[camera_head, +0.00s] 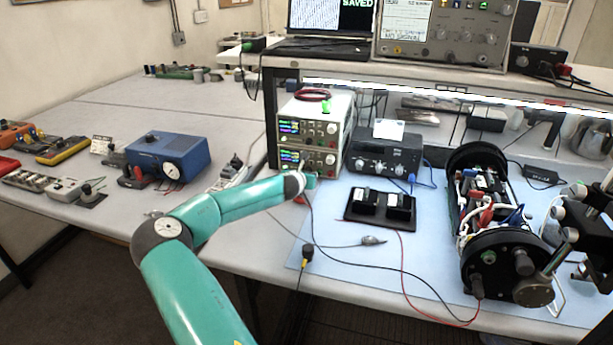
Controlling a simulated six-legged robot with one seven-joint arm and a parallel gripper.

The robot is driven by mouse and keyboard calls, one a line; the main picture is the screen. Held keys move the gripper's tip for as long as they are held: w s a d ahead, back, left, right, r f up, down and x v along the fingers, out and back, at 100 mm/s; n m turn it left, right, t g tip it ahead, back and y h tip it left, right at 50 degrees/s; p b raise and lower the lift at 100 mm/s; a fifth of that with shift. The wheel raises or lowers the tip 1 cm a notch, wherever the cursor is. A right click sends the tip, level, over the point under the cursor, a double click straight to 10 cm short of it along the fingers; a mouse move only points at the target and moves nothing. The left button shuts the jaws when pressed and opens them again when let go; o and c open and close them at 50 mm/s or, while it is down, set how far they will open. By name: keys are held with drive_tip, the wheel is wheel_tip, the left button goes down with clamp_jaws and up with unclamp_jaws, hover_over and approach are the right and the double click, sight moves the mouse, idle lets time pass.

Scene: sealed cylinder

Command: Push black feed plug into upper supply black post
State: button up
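The upper supply (301,129) is the top unit of two stacked bench supplies, with a lit display on its front. Its posts are too small to tell apart, and I cannot pick out the black one. My teal arm reaches up to the front of the lower supply (289,158). My gripper (308,181) is at the lower supply's front right, below the upper supply, small and partly hidden by my wrist. A thin black lead (347,247) runs from just below my gripper across the mat to the cylinder. I cannot make out the black feed plug or whether my fingers hold it.
The open black cylinder (490,268) lies on the blue mat (345,273) at right. A black tray (380,222) and a grey instrument (384,155) stand right of my gripper. A black connector with yellow (307,253) lies near the bench's front edge. A shelf (420,68) overhangs behind.

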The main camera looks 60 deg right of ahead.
drive_tip(key=shift+c, duration=0.4)
clamp_jaws()
drive_tip(key=shift+a, duration=0.1)
drive_tip(key=shift+s+a, duration=0.25)
drive_tip(key=shift+a, duration=1.2)
drive_tip(key=shift+s+a, duration=0.2)
drive_tip(key=shift+a, duration=1.25)
